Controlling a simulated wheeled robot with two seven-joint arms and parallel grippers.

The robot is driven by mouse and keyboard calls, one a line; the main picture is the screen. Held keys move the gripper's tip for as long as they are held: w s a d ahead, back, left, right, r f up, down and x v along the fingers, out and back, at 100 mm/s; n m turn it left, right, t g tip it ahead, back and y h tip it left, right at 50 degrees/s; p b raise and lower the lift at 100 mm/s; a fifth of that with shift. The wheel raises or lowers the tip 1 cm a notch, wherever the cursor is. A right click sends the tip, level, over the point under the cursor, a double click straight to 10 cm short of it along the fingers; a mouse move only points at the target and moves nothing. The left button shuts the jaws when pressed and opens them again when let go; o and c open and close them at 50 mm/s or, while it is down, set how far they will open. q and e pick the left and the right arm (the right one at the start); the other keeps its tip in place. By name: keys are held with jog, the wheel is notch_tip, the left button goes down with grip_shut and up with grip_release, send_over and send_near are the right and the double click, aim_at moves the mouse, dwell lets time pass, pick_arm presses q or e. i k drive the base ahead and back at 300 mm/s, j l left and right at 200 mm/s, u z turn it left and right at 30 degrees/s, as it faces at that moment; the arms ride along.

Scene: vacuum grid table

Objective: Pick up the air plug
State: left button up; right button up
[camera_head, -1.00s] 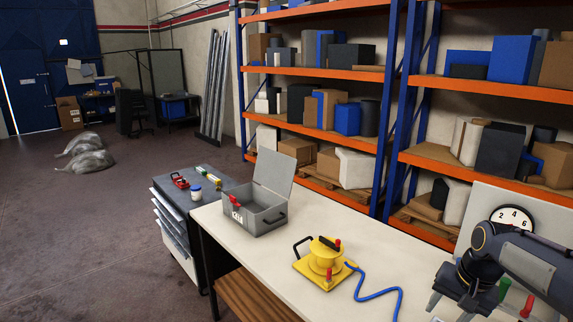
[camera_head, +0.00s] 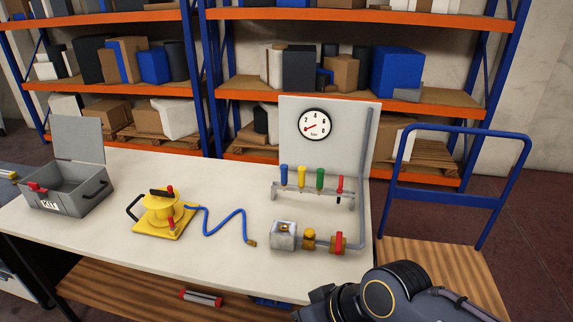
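A blue hose (camera_head: 212,229) lies in a zigzag on the white table. One end meets the yellow suction unit (camera_head: 164,212); its free right end has a small brass plug (camera_head: 251,243), which I take for the air plug. It lies flat on the table, left of a grey valve block (camera_head: 284,236). My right arm shows at the bottom right, below the valves, but its gripper fingers are outside the frame. Nothing of my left arm or gripper shows.
A brass valve with a red handle (camera_head: 339,242) stands right of the block. Behind it is a rack with coloured handles (camera_head: 312,190) and a panel with a gauge (camera_head: 314,124). A grey toolbox (camera_head: 66,193) stands left. The table front is clear.

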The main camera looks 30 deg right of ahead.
aim_at(302, 170)
jog(key=z, duration=1.25)
